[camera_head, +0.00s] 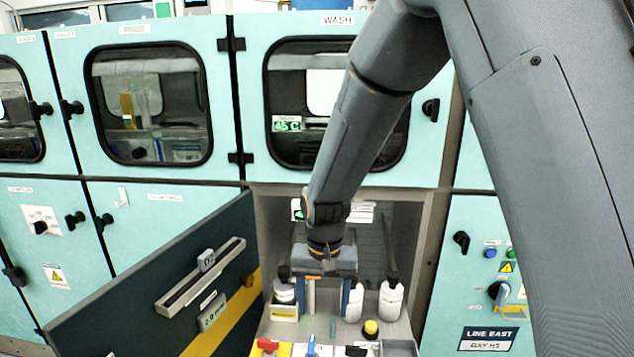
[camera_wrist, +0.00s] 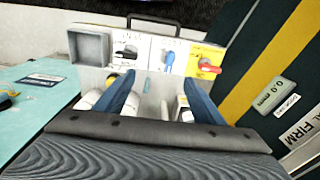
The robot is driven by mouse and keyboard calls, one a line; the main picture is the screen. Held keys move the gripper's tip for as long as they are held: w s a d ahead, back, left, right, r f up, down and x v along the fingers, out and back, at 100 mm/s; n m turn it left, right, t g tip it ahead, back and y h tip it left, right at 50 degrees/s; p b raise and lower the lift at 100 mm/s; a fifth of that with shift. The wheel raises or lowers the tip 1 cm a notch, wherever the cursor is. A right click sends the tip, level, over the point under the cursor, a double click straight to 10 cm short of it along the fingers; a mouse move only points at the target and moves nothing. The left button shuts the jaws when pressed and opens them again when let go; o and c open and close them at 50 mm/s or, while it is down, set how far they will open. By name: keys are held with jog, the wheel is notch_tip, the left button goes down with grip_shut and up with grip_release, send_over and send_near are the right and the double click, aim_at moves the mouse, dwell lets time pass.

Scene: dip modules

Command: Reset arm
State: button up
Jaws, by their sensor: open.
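My gripper (camera_head: 328,296) hangs down inside the open lower bay in the head view, with its two fingers apart and nothing seen between them. In the wrist view my gripper (camera_wrist: 162,92) also shows open, its blue fingers spread above a light shelf. A row of modules lies beyond the fingers there: a grey empty square box (camera_wrist: 90,48), a white module with a black knob (camera_wrist: 130,42), a white one with a blue knob (camera_wrist: 178,47) and a yellow one with a red handle (camera_wrist: 207,60). The fingers look apart from them.
White bottles with black caps (camera_head: 390,300) stand close around my gripper in the bay. A small yellow-capped container (camera_head: 370,330) is in front. A dark open door with a yellow stripe (camera_head: 130,300) juts out at the left. Turquoise cabinets (camera_head: 150,210) surround the bay.

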jog(key=s+d+r, duration=0.2)
jog(key=s+d, duration=0.5)
jog(key=d, duration=0.2)
jog(key=s+d+r, duration=0.2)
jog(key=s+d, duration=0.5)
jog(key=d, duration=0.2)
jog(key=shift+d+r+n+t, duration=0.3)
jog(key=shift+d, duration=0.1)
jog(key=shift+w, duration=0.1)
